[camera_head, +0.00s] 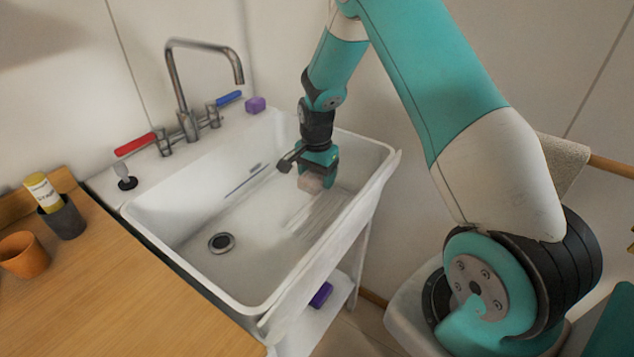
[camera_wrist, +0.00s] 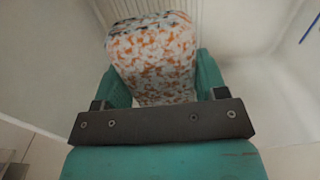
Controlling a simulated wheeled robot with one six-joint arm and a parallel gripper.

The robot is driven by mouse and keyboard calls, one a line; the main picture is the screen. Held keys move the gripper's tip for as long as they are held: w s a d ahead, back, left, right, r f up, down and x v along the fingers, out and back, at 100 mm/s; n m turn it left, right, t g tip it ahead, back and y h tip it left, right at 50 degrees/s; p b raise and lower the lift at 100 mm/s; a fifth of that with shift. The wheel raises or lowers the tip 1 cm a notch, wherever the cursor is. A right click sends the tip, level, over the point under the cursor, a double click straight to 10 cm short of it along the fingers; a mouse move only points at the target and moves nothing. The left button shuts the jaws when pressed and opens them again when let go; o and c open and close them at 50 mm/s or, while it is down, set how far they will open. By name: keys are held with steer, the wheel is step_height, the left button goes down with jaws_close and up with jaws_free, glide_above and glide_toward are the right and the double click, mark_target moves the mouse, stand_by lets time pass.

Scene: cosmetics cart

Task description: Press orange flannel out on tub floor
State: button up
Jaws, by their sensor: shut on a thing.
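The white tub (camera_head: 385,160) is a deep basin with a round drain (camera_head: 222,243) in its floor. My gripper (camera_head: 316,170) points down inside the tub, near the back right. It is shut on a folded cloth with a mottled orange and white pattern, which I take for the orange flannel (camera_wrist: 150,55). The flannel looks like a small pale block under the jaws in the head view (camera_head: 310,184). In the wrist view it sits between both teal fingers. I cannot tell whether its underside touches the tub floor.
A tap (camera_head: 178,90) with red and blue levers stands behind the tub. A purple block (camera_head: 256,104) and a plug (camera_head: 126,183) are on the back ledge. An orange cup (camera_head: 24,254) and a dark cup (camera_head: 66,220) stand on the wooden counter. The floor around the drain is clear.

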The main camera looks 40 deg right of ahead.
mark_target(317, 220)
step_height(317, 220, down, 12)
steer(key=b, duration=0.9)
steer(key=shift+f+b, duration=0.25)
steer(key=shift+b, duration=0.05)
steer(key=shift+f+b, duration=0.3)
steer(key=shift+f, duration=0.3)
stand_by(0.3)
steer(key=shift+r, duration=0.1)
stand_by(0.4)
steer(key=shift+s+f+p, duration=0.15)
steer(key=shift+f+p, duration=0.05)
steer(key=shift+p, duration=0.2)
stand_by(1.6)
steer(key=shift+r+p, duration=0.15)
steer(key=shift+p, duration=0.15)
stand_by(0.9)
stand_by(1.7)
